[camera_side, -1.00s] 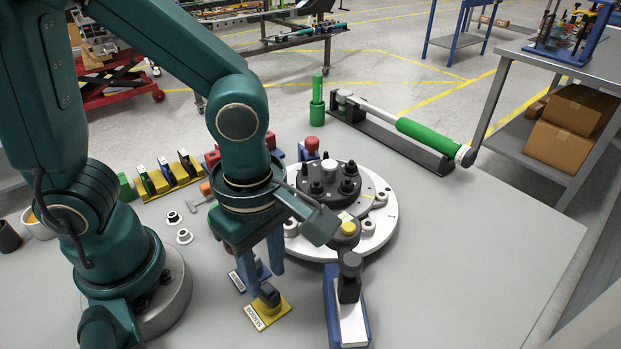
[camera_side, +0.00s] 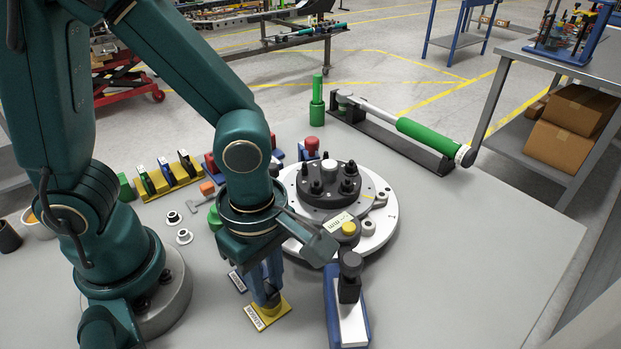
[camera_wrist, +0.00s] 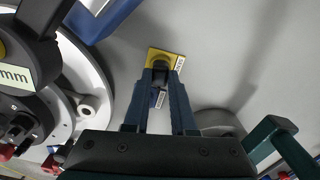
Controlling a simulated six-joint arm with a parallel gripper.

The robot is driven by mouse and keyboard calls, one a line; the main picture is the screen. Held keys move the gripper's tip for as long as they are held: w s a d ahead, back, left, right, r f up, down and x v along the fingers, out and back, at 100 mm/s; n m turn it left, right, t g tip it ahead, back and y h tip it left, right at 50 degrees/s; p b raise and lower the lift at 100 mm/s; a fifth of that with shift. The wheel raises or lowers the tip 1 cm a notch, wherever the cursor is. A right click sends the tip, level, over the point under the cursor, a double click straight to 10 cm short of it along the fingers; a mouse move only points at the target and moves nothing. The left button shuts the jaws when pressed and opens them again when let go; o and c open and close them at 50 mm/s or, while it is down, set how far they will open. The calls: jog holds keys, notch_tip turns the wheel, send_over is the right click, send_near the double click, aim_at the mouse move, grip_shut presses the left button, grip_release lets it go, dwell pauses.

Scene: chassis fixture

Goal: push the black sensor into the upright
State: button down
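The black sensor (camera_wrist: 160,64) stands on a yellow plate (camera_side: 280,313) labelled SENSOR at the front of the table. In the wrist view the yellow plate (camera_wrist: 154,53) shows behind the fingertips. My gripper (camera_side: 266,298) points down at the sensor. In the wrist view the fingertips of my gripper (camera_wrist: 162,74) are on both sides of the sensor and look closed against it. In the side view the fingers hide most of the sensor. I cannot tell for certain which part is the upright. A round fixture (camera_side: 382,235) with black posts stands right of and behind my gripper.
A blue-and-white block with a black knob (camera_side: 350,290) stands close right of my gripper. A blue labelled plate (camera_side: 237,281) lies just left. A long green-handled tool (camera_side: 425,135) lies at the back. The table's right front (camera_side: 460,280) is clear.

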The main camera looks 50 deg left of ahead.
aim_at(268, 289)
jog(key=shift+r, duration=0.95)
jog(key=shift+r, duration=1.55)
